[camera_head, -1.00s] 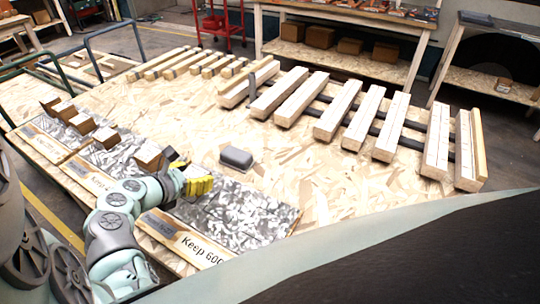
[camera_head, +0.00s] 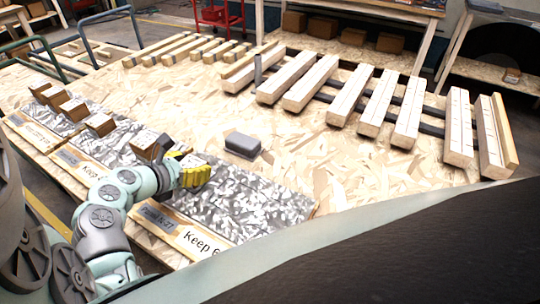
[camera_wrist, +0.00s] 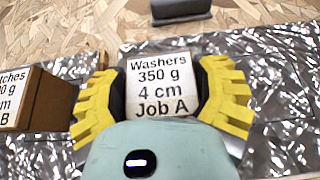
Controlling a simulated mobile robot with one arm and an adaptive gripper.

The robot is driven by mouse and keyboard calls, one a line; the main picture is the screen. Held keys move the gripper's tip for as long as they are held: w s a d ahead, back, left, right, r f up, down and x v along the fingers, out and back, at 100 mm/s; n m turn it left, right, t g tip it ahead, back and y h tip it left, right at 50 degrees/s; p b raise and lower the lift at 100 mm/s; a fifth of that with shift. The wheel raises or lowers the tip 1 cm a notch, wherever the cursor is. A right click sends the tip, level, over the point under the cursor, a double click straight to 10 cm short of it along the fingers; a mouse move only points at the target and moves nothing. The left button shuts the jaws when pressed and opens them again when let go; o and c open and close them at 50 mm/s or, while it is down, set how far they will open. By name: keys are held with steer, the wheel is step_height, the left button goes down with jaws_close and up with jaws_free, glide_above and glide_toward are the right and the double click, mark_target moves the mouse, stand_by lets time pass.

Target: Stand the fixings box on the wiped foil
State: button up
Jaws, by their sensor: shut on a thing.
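My gripper (camera_head: 190,168) has yellow fingers and is shut on a small box with a white label. In the wrist view the label of this fixings box (camera_wrist: 158,88) reads "Washers 350 g 4 cm Job A", and a finger (camera_wrist: 160,95) presses each side. The box is upright over or on the crinkled silver foil (camera_head: 255,208); I cannot tell whether its base touches. The foil also shows in the wrist view (camera_wrist: 285,60). A cardboard box (camera_head: 148,145) stands close by on the left; its partly cut-off label shows in the wrist view (camera_wrist: 30,95).
A dark grey block (camera_head: 243,145) lies on the chipboard just behind the foil. More cardboard boxes (camera_head: 100,124) stand on foil farther left. Lettered "Keep" strips (camera_head: 190,238) run along the front edge. Wooden battens (camera_head: 345,95) fill the back right. The foil right of my gripper is clear.

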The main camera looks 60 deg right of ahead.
steer(key=o, duration=1.3)
steer(key=shift+f, duration=0.1)
steer(key=shift+w+a+r, duration=0.1)
steer(key=shift+a+r, duration=0.1)
steer(key=shift+r, duration=0.05)
steer(key=v, duration=1.1)
steer(key=shift+a+r+p, duration=0.15)
steer(key=shift+a+p, duration=0.1)
steer(key=shift+p, duration=0.1)
